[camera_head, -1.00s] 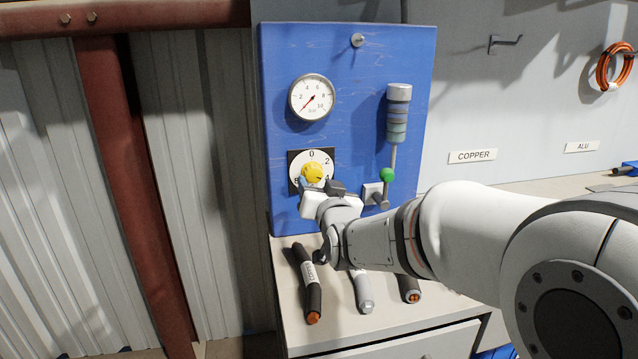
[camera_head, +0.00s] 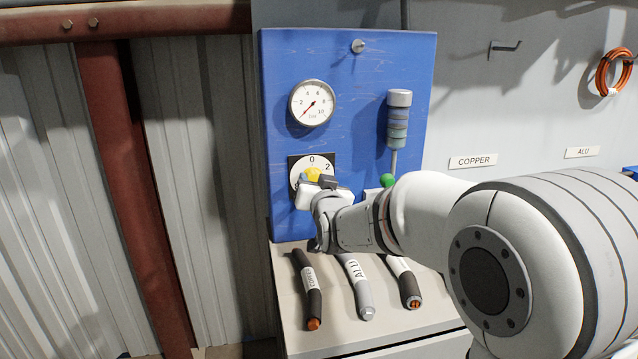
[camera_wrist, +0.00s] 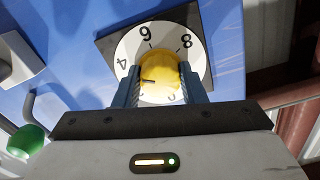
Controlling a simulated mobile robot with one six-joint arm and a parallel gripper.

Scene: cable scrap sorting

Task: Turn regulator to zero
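The regulator is a yellow knob (camera_head: 314,173) on a white numbered dial (camera_head: 298,170), low on the blue board. In the wrist view the knob (camera_wrist: 158,76) sits between my gripper's (camera_wrist: 161,88) two blue-grey fingers, which appear to press on its sides. A dark mark on the knob points left in that view, just below the 4. The 0 shows at the dial's top in the head view. My gripper (camera_head: 316,180) hides the lower dial there. The round gauge (camera_head: 312,103) above has its red needle pointing lower left, near the bottom of its scale.
A lever with a green ball (camera_head: 387,181) is close to the right of my gripper, partly behind my arm. Several cable pieces, one an ALU cable (camera_head: 357,285), lie on the cabinet top (camera_head: 345,335) below. The blue board (camera_head: 280,60) is directly behind the knob.

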